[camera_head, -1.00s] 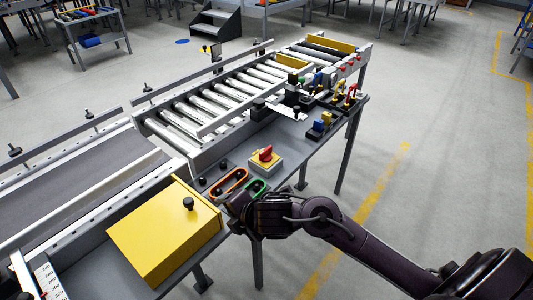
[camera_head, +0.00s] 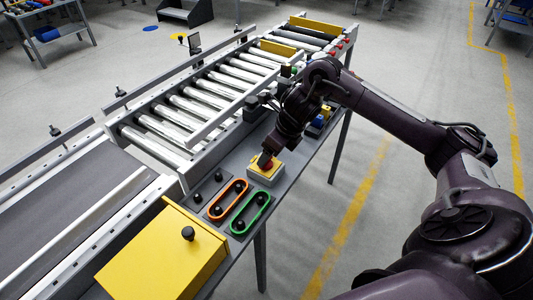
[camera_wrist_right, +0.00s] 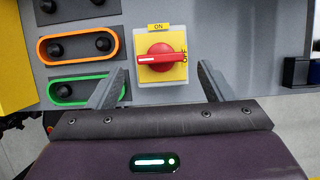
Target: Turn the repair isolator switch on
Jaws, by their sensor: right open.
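The isolator switch is a red rotary handle (camera_wrist_right: 160,58) on a yellow plate (camera_wrist_right: 177,75) fixed to a grey box. In the right wrist view an ON label (camera_wrist_right: 158,27) is above it and OFF is written at its right. The handle lies horizontal, in line with OFF, with a white mark at its left end. My right gripper (camera_wrist_right: 162,72) is open, its fingers on either side of the switch with gaps to the handle. In the head view the gripper (camera_head: 268,153) hangs just over the yellow switch box (camera_head: 264,174) and partly hides it. My left gripper is not in view.
Orange (camera_head: 228,200) and green (camera_head: 250,212) rimmed button panels sit beside the switch on the bench. A yellow box (camera_head: 160,255) stands at front left. A roller conveyor (camera_head: 205,95) runs behind. Other parts stand behind my right arm.

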